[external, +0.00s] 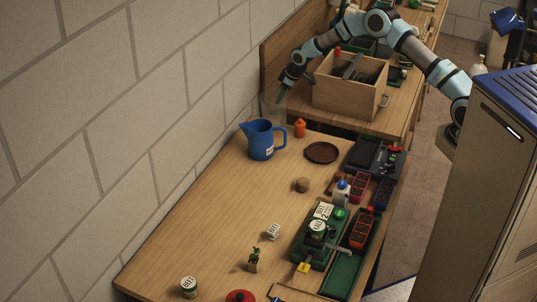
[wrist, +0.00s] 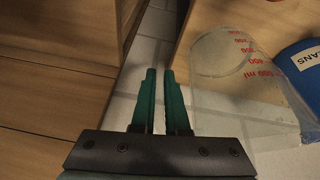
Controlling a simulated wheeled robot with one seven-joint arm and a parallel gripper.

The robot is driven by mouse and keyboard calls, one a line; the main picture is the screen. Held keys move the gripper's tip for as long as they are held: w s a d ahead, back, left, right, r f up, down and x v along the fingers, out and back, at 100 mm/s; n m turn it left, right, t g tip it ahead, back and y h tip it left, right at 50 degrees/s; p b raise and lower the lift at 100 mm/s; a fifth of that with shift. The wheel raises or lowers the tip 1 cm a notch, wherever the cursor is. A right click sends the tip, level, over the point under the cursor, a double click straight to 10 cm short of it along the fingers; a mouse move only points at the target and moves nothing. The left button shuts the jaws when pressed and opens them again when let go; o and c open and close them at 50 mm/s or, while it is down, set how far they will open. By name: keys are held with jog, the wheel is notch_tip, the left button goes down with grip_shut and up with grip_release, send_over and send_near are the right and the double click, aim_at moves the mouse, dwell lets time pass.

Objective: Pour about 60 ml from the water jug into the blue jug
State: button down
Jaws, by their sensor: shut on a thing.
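The blue jug (external: 261,143) stands upright on the wooden bench near the wall, with a white label. A blue rounded thing with a label ending in "ANS" shows at the right edge of the wrist view; it looks like the blue jug (wrist: 311,88). The water jug (wrist: 243,95) is clear with red volume marks. My gripper (wrist: 159,72) is shut with a narrow gap, beside the clear jug; its handle is hard to make out there. In the external view my gripper (external: 281,97) is behind the blue jug, near the wall. The water level cannot be made out.
A wooden crate of tools (external: 346,95) stands on the far bench, right of my gripper. A round brown thing (external: 302,185) is nearer. The bench's left part is mostly clear.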

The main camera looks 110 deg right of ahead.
jog(key=shift+s+d+f+t+y+b, duration=0.1)
jog(key=shift+d+f+t+y+b, duration=0.1)
jog(key=shift+f, duration=0.2)
jog(key=shift+s+d+f+t+y+b, duration=0.1)
jog(key=shift+f+t+y+b, duration=0.1)
jog(key=shift+f, duration=0.15)
